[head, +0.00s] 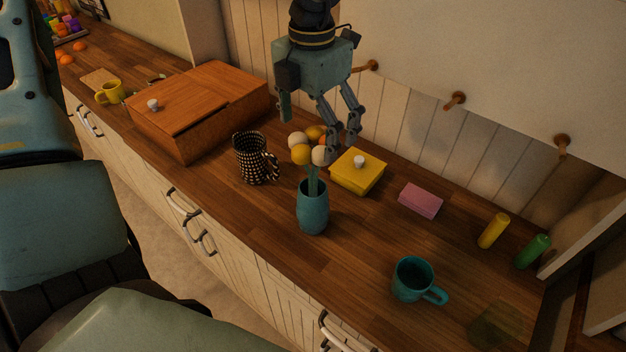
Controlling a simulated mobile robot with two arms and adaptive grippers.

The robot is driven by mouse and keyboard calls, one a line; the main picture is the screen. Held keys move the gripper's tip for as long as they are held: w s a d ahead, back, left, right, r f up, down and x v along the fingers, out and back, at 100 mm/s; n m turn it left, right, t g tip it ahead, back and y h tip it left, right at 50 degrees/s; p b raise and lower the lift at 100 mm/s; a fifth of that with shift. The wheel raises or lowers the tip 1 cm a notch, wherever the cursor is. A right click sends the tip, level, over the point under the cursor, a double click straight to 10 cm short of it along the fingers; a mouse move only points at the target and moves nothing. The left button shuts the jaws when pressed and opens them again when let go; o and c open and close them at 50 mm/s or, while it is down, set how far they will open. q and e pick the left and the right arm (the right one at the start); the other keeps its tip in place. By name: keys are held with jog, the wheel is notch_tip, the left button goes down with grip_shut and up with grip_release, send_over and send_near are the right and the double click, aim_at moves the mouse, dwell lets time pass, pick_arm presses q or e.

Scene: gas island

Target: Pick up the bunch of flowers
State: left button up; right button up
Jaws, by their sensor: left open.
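The bunch of flowers (301,154) has round yellow, cream and orange heads on teal stems. It stands upright in a teal vase (313,208) on the wooden counter. My left gripper (342,147) is open and points down just behind and to the right of the flower heads. Its fingers overlap the right edge of the bunch in the head view. I cannot tell whether they touch. No flower is seen held. My right gripper is not in view.
A black patterned mug (250,158) stands left of the vase, near a wooden box (190,105). A yellow box (358,174), pink block (420,201), teal mug (412,280) and yellow (493,231) and green (532,251) cylinders stand right. Wall pegs (455,100) stick out behind.

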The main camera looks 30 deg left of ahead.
aim_at(313, 139)
pick_arm(q)
jog(key=shift+s+f+p, duration=0.1)
jog(key=shift+f+p, duration=0.35)
jog(key=shift+f, duration=0.1)
jog(key=f, duration=0.2)
jog(key=shift+w+a+f+p, duration=0.1)
jog(key=shift+w+f+p, duration=0.2)
jog(key=shift+w+p, duration=0.1)
jog(key=shift+s+f, duration=0.1)
jog(key=shift+f, duration=0.3)
jog(key=c, duration=1.5)
jog(key=shift+c, duration=0.9)
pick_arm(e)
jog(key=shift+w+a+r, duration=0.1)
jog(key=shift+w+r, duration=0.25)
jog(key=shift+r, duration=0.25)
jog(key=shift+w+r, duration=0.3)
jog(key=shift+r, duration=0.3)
